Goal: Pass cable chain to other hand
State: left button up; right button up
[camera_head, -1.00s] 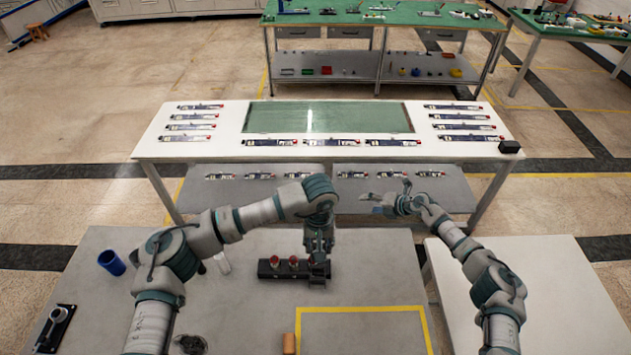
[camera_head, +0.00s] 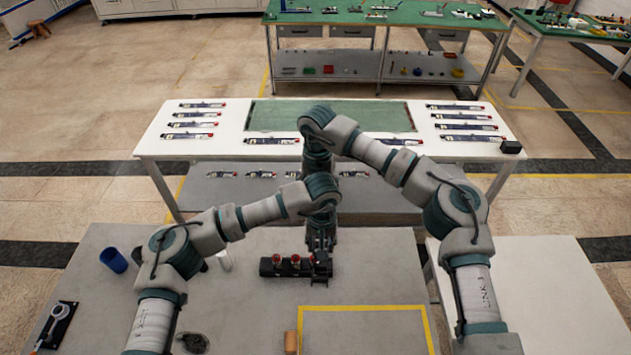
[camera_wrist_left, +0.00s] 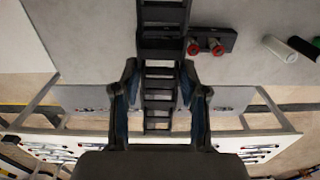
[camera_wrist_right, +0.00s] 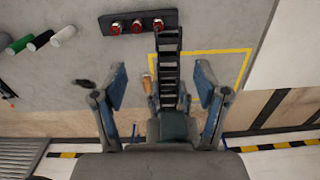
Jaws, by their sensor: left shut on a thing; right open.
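The cable chain is a black ladder-like strip (camera_wrist_left: 161,72). In the left wrist view it runs between the fingers of my left gripper (camera_wrist_left: 160,100), which is shut on it. In the head view my left gripper (camera_head: 320,240) points down over the grey table, and the chain's dark lower end (camera_head: 321,271) shows beside a black block. My right gripper (camera_wrist_right: 160,95) is open, its fingers wide apart. In its wrist view the chain (camera_wrist_right: 169,65) appears between and beyond the fingers, without visible contact. In the head view the right fingertips are hidden behind my left wrist.
The black block with red-topped pieces (camera_head: 282,267) stands close left of the chain. A blue cup (camera_head: 113,260), a white cylinder (camera_head: 224,261) and a tan block (camera_head: 290,341) are on the table. The yellow-outlined area (camera_head: 365,308) looks clear. A white bench (camera_head: 230,143) stands beyond.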

pick_arm(q)
jog(key=shift+d, duration=0.15)
pick_arm(e)
notch_tip(320, 180, down, 8)
jog(key=shift+d+r, duration=0.1)
jog(key=shift+d, duration=0.05)
pick_arm(q)
jog(key=shift+a, duration=0.25)
pick_arm(e)
jog(key=shift+a+f, duration=0.25)
jog(key=shift+f, duration=0.5)
pick_arm(q)
jog(key=shift+d, duration=0.3)
pick_arm(e)
jog(key=shift+d, duration=0.15)
jog(key=c, duration=1.3)
pick_arm(q)
jog(key=o, duration=1.3)
jog(key=shift+o, duration=0.2)
pick_arm(e)
grip_shut()
pick_arm(q)
jog(key=shift+a, duration=0.1)
jog(key=shift+r, duration=0.1)
